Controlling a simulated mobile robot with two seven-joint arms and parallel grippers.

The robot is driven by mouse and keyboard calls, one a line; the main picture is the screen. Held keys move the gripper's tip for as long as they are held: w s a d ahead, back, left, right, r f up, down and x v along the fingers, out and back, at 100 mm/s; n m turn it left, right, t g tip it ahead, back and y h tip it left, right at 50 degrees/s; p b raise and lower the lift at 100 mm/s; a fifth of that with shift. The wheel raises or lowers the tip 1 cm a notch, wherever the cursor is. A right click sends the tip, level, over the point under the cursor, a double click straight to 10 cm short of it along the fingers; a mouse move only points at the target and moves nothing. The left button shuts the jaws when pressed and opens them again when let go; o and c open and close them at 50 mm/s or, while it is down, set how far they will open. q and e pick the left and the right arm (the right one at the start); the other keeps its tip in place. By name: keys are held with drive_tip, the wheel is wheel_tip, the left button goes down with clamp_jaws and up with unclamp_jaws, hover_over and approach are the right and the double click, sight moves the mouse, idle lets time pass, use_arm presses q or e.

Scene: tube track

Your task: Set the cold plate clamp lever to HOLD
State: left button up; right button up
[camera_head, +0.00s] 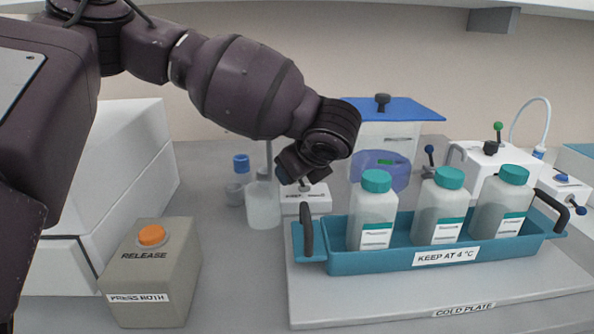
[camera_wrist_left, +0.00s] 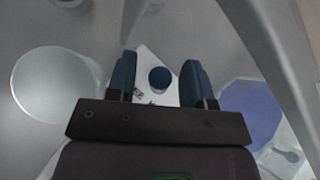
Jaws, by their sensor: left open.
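My left gripper (camera_head: 303,181) hangs down behind the cold plate (camera_head: 330,302), just above a small white labelled block (camera_head: 306,203). In the left wrist view its fingers (camera_wrist_left: 158,66) are open, with a round dark blue knob (camera_wrist_left: 160,78) in the gap between them. The knob sits over the white block (camera_wrist_left: 147,62); its label cannot be read. In the head view the gripper hides the knob and any lever under it. I cannot tell whether the fingers touch the knob, or the lever's setting. My right gripper is out of view.
A teal tray (camera_head: 398,266) with black handles stands on the cold plate, holding white bottles (camera_head: 372,221) with teal caps. A clear beaker (camera_head: 263,206) stands left of the block, a blue-lidded box (camera_head: 397,108) behind. A grey RELEASE box (camera_head: 152,271) is front left.

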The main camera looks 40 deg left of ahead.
use_arm(q)
drive_tip(key=shift+c, duration=0.4)
clamp_jaws()
